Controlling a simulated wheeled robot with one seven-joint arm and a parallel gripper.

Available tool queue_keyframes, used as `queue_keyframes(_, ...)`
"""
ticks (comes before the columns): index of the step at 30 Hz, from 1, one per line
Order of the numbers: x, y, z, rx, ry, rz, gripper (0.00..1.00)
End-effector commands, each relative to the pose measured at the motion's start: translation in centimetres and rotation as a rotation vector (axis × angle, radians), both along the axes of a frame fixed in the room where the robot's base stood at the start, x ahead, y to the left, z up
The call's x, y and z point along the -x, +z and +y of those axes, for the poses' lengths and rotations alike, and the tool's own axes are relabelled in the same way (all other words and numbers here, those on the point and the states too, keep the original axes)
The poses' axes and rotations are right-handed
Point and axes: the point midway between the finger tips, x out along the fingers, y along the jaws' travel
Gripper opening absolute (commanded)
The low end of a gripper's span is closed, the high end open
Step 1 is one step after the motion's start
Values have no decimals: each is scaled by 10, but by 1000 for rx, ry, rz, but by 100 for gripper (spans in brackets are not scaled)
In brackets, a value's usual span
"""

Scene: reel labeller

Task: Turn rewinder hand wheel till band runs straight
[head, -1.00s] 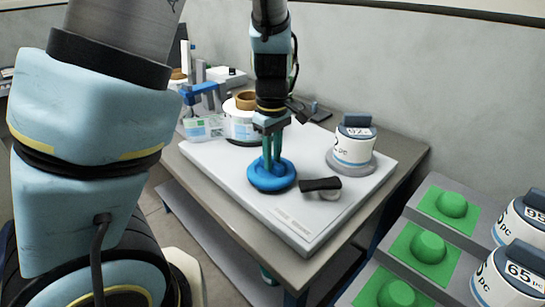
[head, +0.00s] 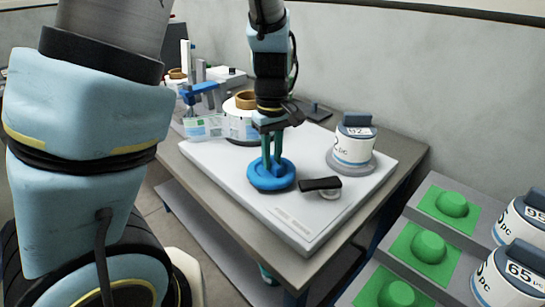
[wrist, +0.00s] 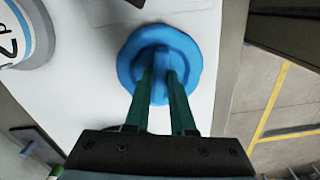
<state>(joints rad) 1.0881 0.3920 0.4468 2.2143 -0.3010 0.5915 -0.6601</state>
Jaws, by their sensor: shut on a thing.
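The blue round hand wheel (head: 258,181) lies on the white machine plate (head: 225,165). My gripper (head: 272,165) points down over it, with its green fingers shut on the raised grip bar across the wheel. In the wrist view the wheel (wrist: 187,52) fills the upper middle and my fingers (wrist: 158,97) stand either side of its bar. A pale printed band (head: 205,128) with green patches stretches in front of the reel (head: 240,134), which has a brown core (head: 246,99). I cannot tell from here whether the band runs fully straight.
A black-handled knob (head: 320,184) stands close right of the wheel. A white labelled reel (head: 352,147) sits on a grey disc behind it. A blue bracket (head: 203,91) stands at the back left. A stepped rack with green pads (head: 420,249) and more reels (head: 508,278) is at right.

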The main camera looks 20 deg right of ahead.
Motion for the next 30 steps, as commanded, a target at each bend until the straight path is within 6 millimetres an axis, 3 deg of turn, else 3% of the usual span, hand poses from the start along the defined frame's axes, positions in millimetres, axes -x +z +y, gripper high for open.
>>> queue_keyframes(18, -1, 0, 2, 1, -541, -2, 0)
queue_keyframes(30, -1, 0, 3, 0, -717, -1, 0)
